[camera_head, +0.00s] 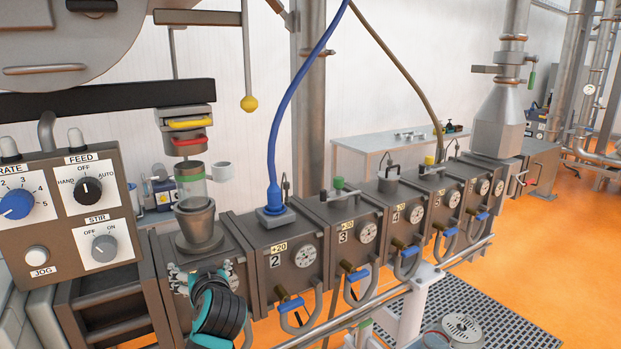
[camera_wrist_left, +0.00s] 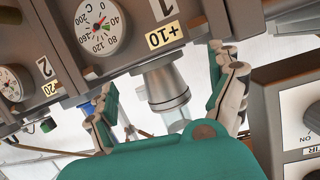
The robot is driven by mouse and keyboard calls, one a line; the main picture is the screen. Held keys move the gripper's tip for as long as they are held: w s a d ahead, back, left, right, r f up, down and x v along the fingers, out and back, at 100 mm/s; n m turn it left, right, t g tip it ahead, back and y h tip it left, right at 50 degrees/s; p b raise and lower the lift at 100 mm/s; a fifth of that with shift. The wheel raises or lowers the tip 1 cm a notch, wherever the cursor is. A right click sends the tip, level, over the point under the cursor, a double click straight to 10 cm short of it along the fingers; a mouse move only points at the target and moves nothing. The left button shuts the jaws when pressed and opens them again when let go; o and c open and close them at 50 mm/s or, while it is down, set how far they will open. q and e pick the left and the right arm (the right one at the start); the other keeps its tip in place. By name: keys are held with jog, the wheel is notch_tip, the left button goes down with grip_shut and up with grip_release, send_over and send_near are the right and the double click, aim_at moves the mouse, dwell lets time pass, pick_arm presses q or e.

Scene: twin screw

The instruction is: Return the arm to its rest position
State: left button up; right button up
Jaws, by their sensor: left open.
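My left gripper (camera_head: 203,279) is in front of the first box of the machine row, below the grey funnel (camera_head: 198,225). In the left wrist view its two teal and grey fingers (camera_wrist_left: 168,92) stand wide apart. Nothing is held between them. The funnel (camera_wrist_left: 165,88) shows between and beyond the fingers, and the box face marked 1 and +10 (camera_wrist_left: 195,25) is close by. I cannot tell whether a finger touches the box. My right gripper is not in view.
A control panel (camera_head: 75,215) with knobs stands at the left. Numbered boxes with dials and blue-handled valves (camera_head: 290,304) run to the right. A blue hose (camera_head: 279,130) rises from box 2. A rail (camera_head: 380,298) runs along the front. Orange floor (camera_head: 540,260) is open at the right.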

pick_arm(q)
jog(key=s+f+m+g+h, duration=0.3)
jog(key=s+f+g+h, duration=0.15)
jog(key=s+f, duration=1.4)
jog(key=s+d+f+m+g+h, duration=0.15)
jog(key=s+f, duration=0.25)
jog(key=s, duration=0.7)
jog(key=s+d+f+m+g+h, duration=0.1)
jog(key=s+d+f+m+g, duration=0.15)
jog(key=s, duration=0.75)
notch_tip(320, 180, down, 28)
jog(key=s+g+b, duration=0.1)
jog(key=g+b, duration=0.1)
jog(key=s+a+f+g+b, duration=0.1)
jog(key=s+a+f, duration=0.1)
jog(key=s+f, duration=1.5)
jog(key=shift+a+f, duration=0.3)
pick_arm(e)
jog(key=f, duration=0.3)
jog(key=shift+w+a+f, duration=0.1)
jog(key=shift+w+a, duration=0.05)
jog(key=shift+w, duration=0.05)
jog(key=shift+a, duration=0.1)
